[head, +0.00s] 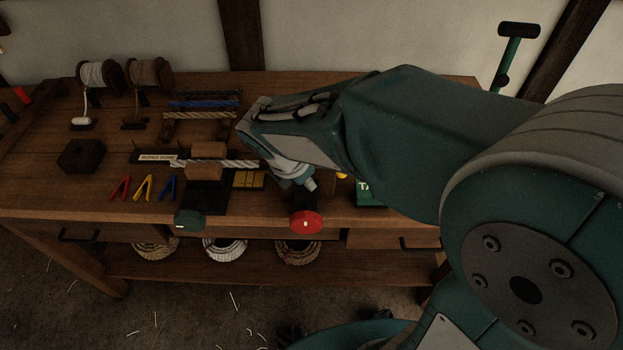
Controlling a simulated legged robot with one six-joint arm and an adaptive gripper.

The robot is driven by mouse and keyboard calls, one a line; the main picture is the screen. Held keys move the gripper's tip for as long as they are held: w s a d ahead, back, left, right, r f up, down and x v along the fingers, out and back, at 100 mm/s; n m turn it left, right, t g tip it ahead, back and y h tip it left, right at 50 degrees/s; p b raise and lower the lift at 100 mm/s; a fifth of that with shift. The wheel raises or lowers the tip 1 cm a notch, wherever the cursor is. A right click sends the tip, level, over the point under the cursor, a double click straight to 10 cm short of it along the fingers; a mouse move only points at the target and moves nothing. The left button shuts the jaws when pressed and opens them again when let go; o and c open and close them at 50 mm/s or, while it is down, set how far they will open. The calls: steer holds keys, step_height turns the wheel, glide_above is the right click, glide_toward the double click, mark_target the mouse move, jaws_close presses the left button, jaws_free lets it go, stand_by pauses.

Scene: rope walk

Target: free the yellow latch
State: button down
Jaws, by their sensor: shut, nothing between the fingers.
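A small yellow piece (342,176) shows just right of my gripper (311,185), beside a green box (370,192) with white lettering. It may be the yellow latch; most of it is hidden behind my arm, and its position cannot be told. My gripper is shut and empty, pointing down over the bench's front part, just behind a red round knob (306,222). Whether its fingertips touch anything cannot be told.
The wooden bench (60,195) holds a rope strand (230,164) by a wooden block, yellow blocks (249,179), coloured clips (143,187), a dark block (82,155) and spools (97,77). A green knob (189,220) is at the front edge. Rope coils (225,249) lie below.

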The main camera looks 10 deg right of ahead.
steer(key=s+v, duration=0.1)
steer(key=v, duration=0.9)
steer(key=s+d+m+t+y, duration=0.1)
steer(key=s+d+m, duration=0.3)
steer(key=m, duration=0.8)
steer(key=s+d+m+t+y, duration=0.2)
steer(key=s+d+m, duration=0.3)
steer(key=d+m, duration=0.3)
steer(key=m, duration=0.4)
steer(key=shift+s+d+y, duration=0.2)
steer(key=shift+y, duration=0.1)
